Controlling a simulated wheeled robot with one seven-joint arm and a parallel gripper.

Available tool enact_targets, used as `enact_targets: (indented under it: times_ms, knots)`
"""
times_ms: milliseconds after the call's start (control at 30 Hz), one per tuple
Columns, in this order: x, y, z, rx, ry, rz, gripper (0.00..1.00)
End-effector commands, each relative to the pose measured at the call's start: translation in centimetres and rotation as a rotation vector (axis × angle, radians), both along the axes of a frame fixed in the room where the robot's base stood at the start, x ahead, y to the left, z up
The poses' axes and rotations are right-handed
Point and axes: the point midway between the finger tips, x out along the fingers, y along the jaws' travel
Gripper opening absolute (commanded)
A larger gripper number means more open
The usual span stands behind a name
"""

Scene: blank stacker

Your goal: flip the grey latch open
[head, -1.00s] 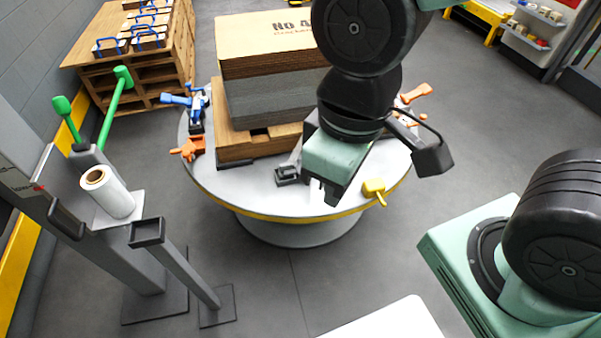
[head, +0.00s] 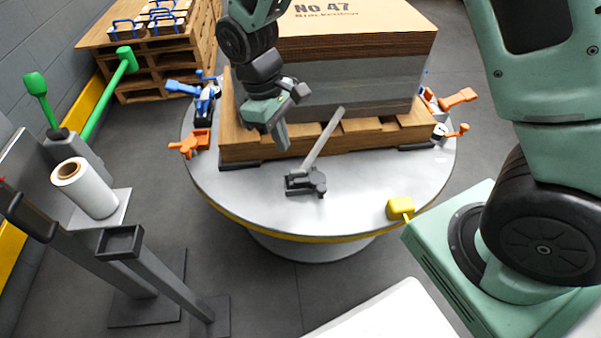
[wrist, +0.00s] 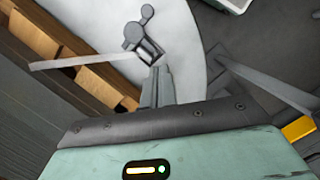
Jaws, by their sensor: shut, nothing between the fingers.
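The grey latch (head: 306,181) sits on the round table's top in front of the wooden pallet. Its dark base is low, and its long light-grey lever (head: 322,140) slants up and to the right in the head view. In the wrist view the latch (wrist: 143,42) is beyond the fingertips, with its lever (wrist: 80,61) reaching left towards the pallet. My gripper (head: 284,145) is shut and empty, pointing down to the left of the lever in the head view. Its closed fingers (wrist: 158,84) show in the wrist view, apart from the lever; exact depth is unclear.
A boxed stack (head: 350,80) on a pallet (head: 245,145) fills the table's back. Blue (head: 203,95), orange (head: 194,143) and yellow (head: 400,208) handled clamps stand around the rim of the round table (head: 240,190). A grey post with a paper roll (head: 85,187) stands left.

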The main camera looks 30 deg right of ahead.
Motion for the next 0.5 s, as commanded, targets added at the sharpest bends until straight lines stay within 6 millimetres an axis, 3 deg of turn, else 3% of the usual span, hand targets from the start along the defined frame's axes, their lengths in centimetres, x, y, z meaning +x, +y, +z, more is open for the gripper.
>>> enact_targets:
  times_ms: [100, 500]
  knots:
    - [0.59, -0.40, -0.82, -0.011, 0.005, 0.001, 0.00]
    - [0.57, -0.47, -1.06, -0.013, 0.005, 0.002, 0.00]
